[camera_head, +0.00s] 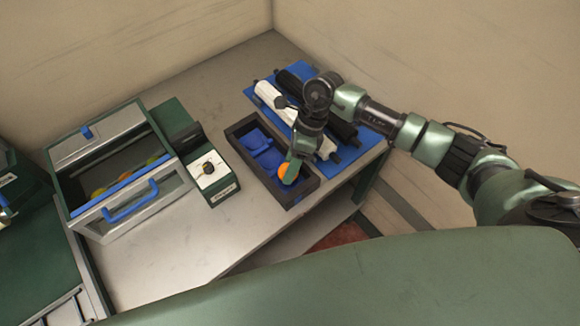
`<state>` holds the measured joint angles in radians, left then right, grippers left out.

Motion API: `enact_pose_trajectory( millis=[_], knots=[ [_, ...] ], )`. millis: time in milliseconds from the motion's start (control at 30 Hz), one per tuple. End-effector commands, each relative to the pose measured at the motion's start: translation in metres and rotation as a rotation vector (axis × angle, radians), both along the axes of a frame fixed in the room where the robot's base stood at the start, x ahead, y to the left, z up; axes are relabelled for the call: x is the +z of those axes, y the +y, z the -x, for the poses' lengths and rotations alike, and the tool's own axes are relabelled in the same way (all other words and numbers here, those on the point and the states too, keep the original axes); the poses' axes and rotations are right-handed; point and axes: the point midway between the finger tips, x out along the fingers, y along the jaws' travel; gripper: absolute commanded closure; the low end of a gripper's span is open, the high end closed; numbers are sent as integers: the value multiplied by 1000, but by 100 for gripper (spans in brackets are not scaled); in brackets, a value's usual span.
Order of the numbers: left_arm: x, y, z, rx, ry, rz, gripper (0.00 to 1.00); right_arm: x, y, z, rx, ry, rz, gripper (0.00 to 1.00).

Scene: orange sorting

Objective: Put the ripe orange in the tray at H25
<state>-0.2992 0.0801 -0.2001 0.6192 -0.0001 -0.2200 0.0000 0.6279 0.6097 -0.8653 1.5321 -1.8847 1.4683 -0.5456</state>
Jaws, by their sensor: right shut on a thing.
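An orange (289,174) is between the fingers of my right gripper (292,171), which is shut on it. The gripper points down over the near end of a dark tray (292,205) with blue inserts (262,150). I cannot tell whether the orange touches the tray floor. The fingers hide part of the orange. I see no H25 label that I can read.
A grey box with blue handles (131,202) holds several coloured round fruits (125,177) at the left. A small device with a white top (209,169) stands between box and tray. A blue mat (367,151) bears white and black rollers. The table front is clear.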

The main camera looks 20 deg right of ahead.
Motion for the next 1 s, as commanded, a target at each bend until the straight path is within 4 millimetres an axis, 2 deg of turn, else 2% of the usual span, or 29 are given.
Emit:
enact_pose_trajectory(
  millis=[100,200,433,833,867,900,1000],
  knots=[
    [5,0,1,1,1,0,100,-15,1,0,-2,2,-1,94],
    [6,1,1,1,1,-1,100,-21,0,0,0,0,0,94],
    [4,1,1,1,2,0,100,-23,0,1,1,1,0,94],
    [-9,0,1,1,1,0,100,-37,-1,3,0,8,5,94],
    [-9,0,1,1,1,0,100,-37,-1,3,0,9,4,49],
    [-8,0,1,1,1,0,100,-36,-1,4,0,10,5,43],
    [-8,0,1,0,2,0,100,-36,-2,4,0,10,6,43]
  ],
)
